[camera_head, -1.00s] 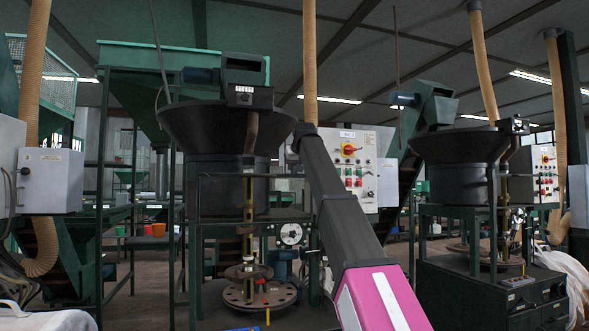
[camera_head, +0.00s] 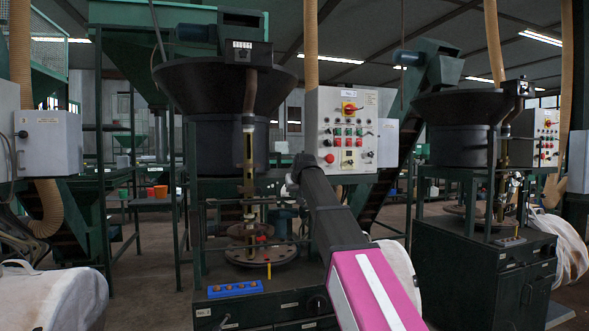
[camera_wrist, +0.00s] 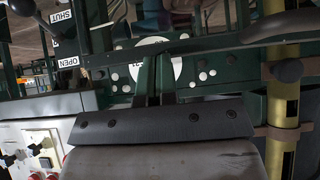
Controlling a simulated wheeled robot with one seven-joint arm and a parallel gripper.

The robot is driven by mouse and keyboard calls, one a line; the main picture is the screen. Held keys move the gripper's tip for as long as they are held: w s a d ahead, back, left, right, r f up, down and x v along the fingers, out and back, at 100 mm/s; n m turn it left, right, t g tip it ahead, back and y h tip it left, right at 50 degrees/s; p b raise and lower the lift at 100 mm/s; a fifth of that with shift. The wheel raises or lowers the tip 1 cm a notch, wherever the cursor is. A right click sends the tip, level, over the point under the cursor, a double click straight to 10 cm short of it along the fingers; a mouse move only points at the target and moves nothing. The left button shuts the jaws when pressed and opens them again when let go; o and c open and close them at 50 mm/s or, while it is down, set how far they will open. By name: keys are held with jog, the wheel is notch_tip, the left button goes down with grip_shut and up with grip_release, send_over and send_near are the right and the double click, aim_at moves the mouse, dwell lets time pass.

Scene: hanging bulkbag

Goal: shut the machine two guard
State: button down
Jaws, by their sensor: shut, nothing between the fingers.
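Machine two (camera_head: 203,313), marked "No. 2", is the nearer left machine, with a dark bowl (camera_head: 226,85) above a round turntable (camera_head: 262,252). A thin rail (camera_head: 235,245) crosses in front of the turntable; I cannot tell whether it is the guard. In the wrist view a dark curved bar (camera_wrist: 225,43) runs across the machine. A black ball-knob lever (camera_wrist: 22,7) is at upper left, by the labels SHUT (camera_wrist: 62,16) and OPEN (camera_wrist: 68,62). My gripper (camera_wrist: 156,65) is shut and empty, its fingertips near the bar; contact is unclear. In the head view my arm hides it.
A control panel (camera_head: 347,130) with buttons stands behind my arm. A blue tray (camera_head: 236,289) lies on the machine's front ledge. A brass post (camera_wrist: 284,100) stands at right in the wrist view. A second similar machine (camera_head: 480,240) is at right.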

aim_at(294, 227)
notch_tip(294, 227, down, 14)
jog(key=shift+r, duration=0.2)
jog(key=shift+f, duration=0.1)
dwell(0.3)
